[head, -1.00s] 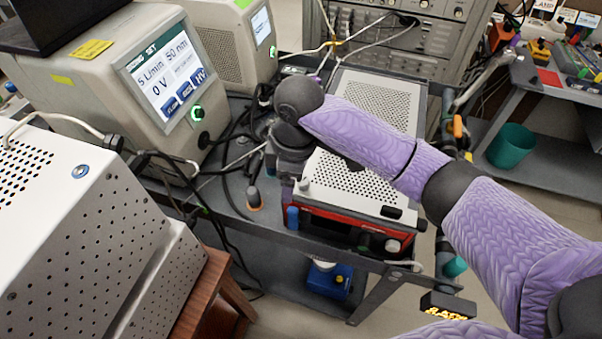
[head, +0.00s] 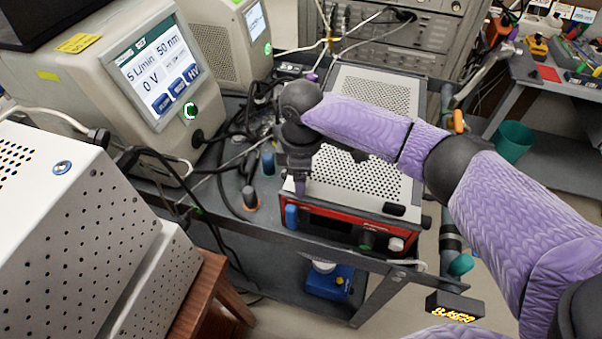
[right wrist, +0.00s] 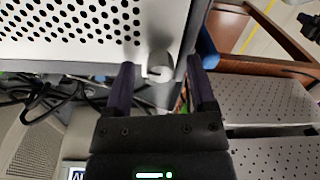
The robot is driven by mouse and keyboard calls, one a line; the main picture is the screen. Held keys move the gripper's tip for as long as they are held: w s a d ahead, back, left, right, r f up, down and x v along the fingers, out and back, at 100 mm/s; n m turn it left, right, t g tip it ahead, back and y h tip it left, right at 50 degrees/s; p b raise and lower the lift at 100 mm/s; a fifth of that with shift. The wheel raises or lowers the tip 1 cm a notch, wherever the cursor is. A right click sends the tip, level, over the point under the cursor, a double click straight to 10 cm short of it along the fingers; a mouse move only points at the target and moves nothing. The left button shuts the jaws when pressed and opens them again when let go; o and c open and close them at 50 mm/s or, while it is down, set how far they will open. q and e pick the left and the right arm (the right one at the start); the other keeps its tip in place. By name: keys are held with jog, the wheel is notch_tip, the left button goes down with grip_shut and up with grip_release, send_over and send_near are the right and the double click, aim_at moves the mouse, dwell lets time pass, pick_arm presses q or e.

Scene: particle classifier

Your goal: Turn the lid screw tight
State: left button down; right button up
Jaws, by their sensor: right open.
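The lid screw (right wrist: 157,67) is a small silver knob at the edge of a white perforated lid (right wrist: 150,20) in the right wrist view. The same lid (head: 388,183) tops a red-fronted device in the head view. My right gripper (right wrist: 161,66) is open, with one dark finger on each side of the screw and visible gaps between. In the head view my right gripper (head: 299,183) points down at the lid's near left corner and hides the screw. My left gripper is out of view.
The red-fronted device (head: 330,225) stands on a grey cart. An orange-based dark plug (head: 250,198) and loose cables lie left of the gripper. A touchscreen instrument (head: 160,75) and a white perforated box (head: 60,230) stand further left.

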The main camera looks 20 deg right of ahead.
grip_shut()
jog(key=shift+r, duration=0.1)
